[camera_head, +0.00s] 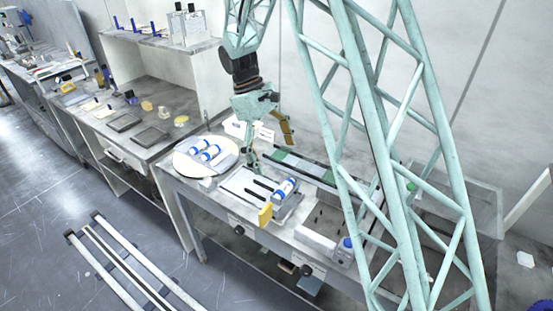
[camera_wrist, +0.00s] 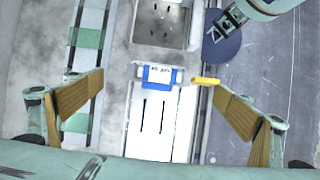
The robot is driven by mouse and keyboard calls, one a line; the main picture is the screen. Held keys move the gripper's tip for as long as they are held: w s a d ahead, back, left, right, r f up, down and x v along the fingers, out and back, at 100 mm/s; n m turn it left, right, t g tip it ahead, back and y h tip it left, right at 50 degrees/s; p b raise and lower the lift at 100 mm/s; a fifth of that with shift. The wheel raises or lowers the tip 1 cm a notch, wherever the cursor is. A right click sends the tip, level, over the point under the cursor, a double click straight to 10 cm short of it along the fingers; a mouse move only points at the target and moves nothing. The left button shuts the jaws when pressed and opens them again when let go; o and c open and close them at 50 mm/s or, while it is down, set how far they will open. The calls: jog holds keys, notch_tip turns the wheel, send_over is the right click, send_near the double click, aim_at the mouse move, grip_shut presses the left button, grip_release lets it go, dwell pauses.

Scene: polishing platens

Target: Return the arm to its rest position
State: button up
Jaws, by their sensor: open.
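My gripper (camera_head: 268,147) hangs above the workbench at the end of my pale green arm. In the wrist view its two tan-padded fingers (camera_wrist: 161,92) are spread wide apart with nothing between them in their grasp. Below and apart from them, a blue-and-white bottle (camera_head: 285,188) lies on a tray on the bench; it also shows in the wrist view (camera_wrist: 160,76). A white slotted plate (camera_head: 243,184) lies beside the bottle, and shows below the gripper in the wrist view (camera_wrist: 155,130).
A round white platen (camera_head: 181,163) holds blue-and-white bottles left of my gripper. A metal basin (camera_wrist: 160,24) is set in the bench. A shelf unit (camera_head: 160,45) stands behind left. The floor (camera_head: 60,195) in front has rails.

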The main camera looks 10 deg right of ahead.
dwell(0.3)
jog(key=s+d+r+m+t+y+b, duration=0.25)
jog(key=s+r+m+b, duration=0.2)
jog(key=s+r, duration=1.4)
jog(key=s+m+t+b, duration=0.4)
jog(key=s+t+b, duration=0.1)
jog(key=s, duration=1.9)
jog(key=shift+s+d+f+b, duration=0.3)
jog(key=shift+s+f, duration=0.05)
jog(key=shift+s, duration=0.05)
